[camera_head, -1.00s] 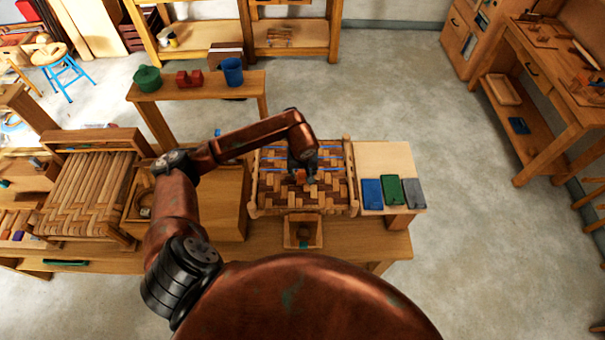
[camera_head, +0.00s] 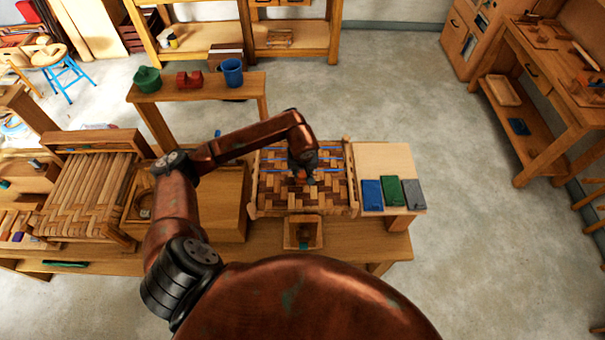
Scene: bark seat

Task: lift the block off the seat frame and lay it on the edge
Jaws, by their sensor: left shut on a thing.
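The seat frame (camera_head: 353,190) lies on the bench with a woven checkered seat of light and dark strips. Thin blue strips cross its upper part. My left gripper (camera_head: 308,180) points down over the middle of the seat and is shut on a small block (camera_head: 300,174). The block is mostly hidden by the gripper and looks orange-brown. I cannot tell whether it touches the weave. My right gripper is not in view.
A pale board with blue, green and grey slabs (camera_head: 391,193) lies right of the frame. A small open wooden box (camera_head: 303,233) sits in front. A second woven seat (camera_head: 88,190) is at left. A shelf behind holds a blue cup (camera_head: 232,72) and other items.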

